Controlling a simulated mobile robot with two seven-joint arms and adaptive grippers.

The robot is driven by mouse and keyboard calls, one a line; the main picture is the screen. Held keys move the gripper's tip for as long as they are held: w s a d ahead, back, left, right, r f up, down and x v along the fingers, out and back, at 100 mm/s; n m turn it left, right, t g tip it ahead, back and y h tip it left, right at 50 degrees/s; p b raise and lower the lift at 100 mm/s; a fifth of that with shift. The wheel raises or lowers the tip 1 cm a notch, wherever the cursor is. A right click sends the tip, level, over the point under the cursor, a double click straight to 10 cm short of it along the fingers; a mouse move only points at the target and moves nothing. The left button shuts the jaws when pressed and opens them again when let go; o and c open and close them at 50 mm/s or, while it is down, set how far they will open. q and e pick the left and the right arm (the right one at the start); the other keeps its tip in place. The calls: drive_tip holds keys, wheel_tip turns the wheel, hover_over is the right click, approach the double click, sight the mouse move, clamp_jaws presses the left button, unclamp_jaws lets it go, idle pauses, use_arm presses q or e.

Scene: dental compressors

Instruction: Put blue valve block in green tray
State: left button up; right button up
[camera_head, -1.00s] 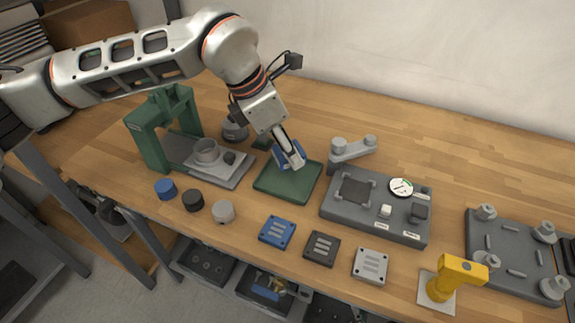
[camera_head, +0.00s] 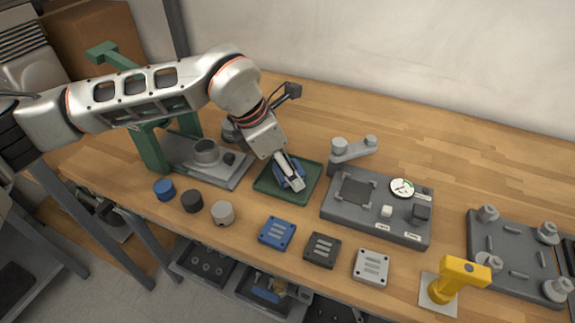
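The green tray (camera_head: 267,190) lies flat on the bench left of the middle. My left gripper (camera_head: 294,183) comes down over it from the upper left. It is shut on the blue valve block (camera_head: 283,181), which shows at the side of the fingers and is partly hidden by them. The block is low, at the level of the tray and inside its outline. I cannot tell whether it touches the tray floor. My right gripper is not in view.
A green press (camera_head: 152,148) with a grey base stands left of the tray. Blue, black and grey round caps (camera_head: 192,201) and flat slotted plates (camera_head: 276,232) line the front. A grey gauge fixture (camera_head: 340,211) stands right of the tray. The back right bench is clear.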

use_arm(q)
drive_tip(key=shift+r, duration=0.1)
drive_tip(key=shift+r, duration=0.25)
drive_tip(key=v, duration=1.1)
drive_tip(key=shift+r+p, duration=0.3)
drive_tip(key=shift+p, duration=0.15)
drive_tip(key=shift+a, duration=0.15)
drive_tip(key=shift+s, duration=0.1)
